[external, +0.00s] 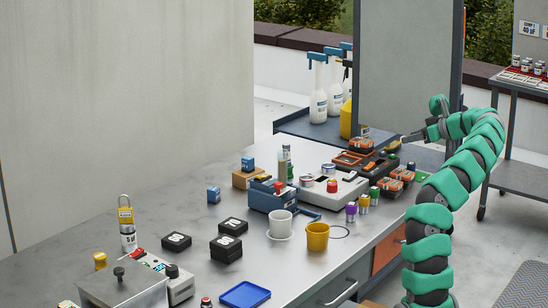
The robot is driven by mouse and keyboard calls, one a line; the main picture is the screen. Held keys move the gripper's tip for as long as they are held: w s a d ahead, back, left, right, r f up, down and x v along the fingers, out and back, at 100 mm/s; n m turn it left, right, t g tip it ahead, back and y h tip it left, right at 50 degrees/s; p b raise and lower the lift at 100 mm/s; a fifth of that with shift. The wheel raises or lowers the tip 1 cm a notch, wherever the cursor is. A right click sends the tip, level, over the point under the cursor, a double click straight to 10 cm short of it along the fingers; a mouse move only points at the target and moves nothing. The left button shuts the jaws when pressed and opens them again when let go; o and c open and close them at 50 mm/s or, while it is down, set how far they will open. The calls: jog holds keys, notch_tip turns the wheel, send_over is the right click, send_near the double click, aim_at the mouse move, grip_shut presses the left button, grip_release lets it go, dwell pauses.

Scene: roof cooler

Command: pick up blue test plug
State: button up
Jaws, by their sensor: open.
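My gripper (405,138) is at the upper right, above the far right end of the grey metal bench. Its grey jaws point left and are open, with nothing visible between them. A small blue item (411,167) stands near the bench's right edge, below my gripper and apart from it; it looks like the blue test plug, but it is too small to be sure. Small cylinders with a purple (351,211), a yellow (363,203) and a green (374,196) top stand in a row along the front edge.
Orange and black blocks (397,181) lie near the far right end. The left bench is clearer.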

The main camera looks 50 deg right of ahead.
jog(key=h, duration=0.1)
send_near(411, 163)
jog(key=s, duration=0.3)
jog(key=b+x, duration=0.1)
jog(key=x, duration=0.5)
jog(key=b+x, duration=0.1)
jog(key=x, duration=0.5)
jog(key=shift+w+a+b, duration=0.1)
jog(key=shift+w+b, duration=0.25)
jog(key=shift+w, duration=0.15)
jog(key=c, duration=1.1)
